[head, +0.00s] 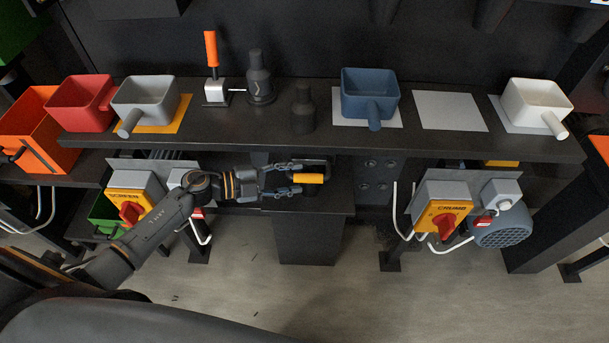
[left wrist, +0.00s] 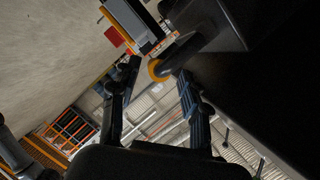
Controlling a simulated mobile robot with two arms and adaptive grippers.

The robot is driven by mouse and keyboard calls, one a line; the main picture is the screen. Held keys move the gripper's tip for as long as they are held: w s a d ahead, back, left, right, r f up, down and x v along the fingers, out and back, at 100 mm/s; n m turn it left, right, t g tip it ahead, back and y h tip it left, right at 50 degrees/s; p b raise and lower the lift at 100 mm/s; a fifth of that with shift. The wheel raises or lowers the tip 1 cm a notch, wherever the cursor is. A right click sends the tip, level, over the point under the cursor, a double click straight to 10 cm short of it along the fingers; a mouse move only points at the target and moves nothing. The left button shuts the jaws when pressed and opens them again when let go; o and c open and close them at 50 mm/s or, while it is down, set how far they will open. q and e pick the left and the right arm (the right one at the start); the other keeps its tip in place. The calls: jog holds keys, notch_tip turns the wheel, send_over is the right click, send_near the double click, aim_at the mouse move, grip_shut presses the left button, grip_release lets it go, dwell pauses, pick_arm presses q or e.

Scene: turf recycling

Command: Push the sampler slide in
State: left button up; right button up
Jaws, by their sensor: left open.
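The sampler slide shows as a yellow-orange handle (head: 308,178) in front of the dark box under the shelf, at the middle of the head view. In the left wrist view a dark bar with a yellow-orange end (left wrist: 157,70) appears between the fingertips. My left gripper (head: 306,178) comes in from the left. Its fingers are spread, one on the far side and one on the near side of the handle. In the left wrist view the gripper (left wrist: 158,72) is open, and I cannot tell whether a finger touches the handle. The slide's body is mostly hidden. My right gripper is not in view.
A dark shelf (head: 420,143) runs above the handle, holding a blue scoop (head: 368,92), a grey scoop (head: 145,95), a white scoop (head: 533,102) and dark bottles. A yellow switch box (head: 440,219) stands right, another (head: 130,205) left near my arm. The floor in front is clear.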

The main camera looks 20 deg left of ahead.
pick_arm(q)
jog(key=v, duration=0.7)
jog(key=shift+s+a, duration=0.2)
jog(key=shift+a, duration=0.05)
jog(key=shift+r, duration=0.1)
jog(key=w+a+f+n+t+y, duration=0.1)
jog(key=a+f+n+t+y, duration=0.35)
jog(key=f+n, duration=0.55)
jog(key=s+a+f+n+g+y, duration=0.1)
jog(key=s+a+f+n+y, duration=0.2)
jog(key=f, duration=0.6)
jog(key=s+f+n+g+y, duration=0.2)
jog(key=s+f+y, duration=0.25)
jog(key=f, duration=0.55)
jog(key=s+d+f+n+g, duration=0.1)
jog(key=s+d+f+g, duration=0.2)
jog(key=s, duration=0.7)
jog(key=s+d+f+n+g, duration=0.2)
jog(key=s+d+f+g, duration=0.1)
jog(key=s+f, duration=0.5)
jog(key=s+d+f+n+g, duration=0.2)
jog(key=s+f, duration=0.4)
jog(key=s, duration=0.8)
jog(key=shift+s+d+f+g+y, duration=0.25)
jog(key=shift+d+g+y, duration=0.15)
jog(key=shift+d+g, duration=0.3)
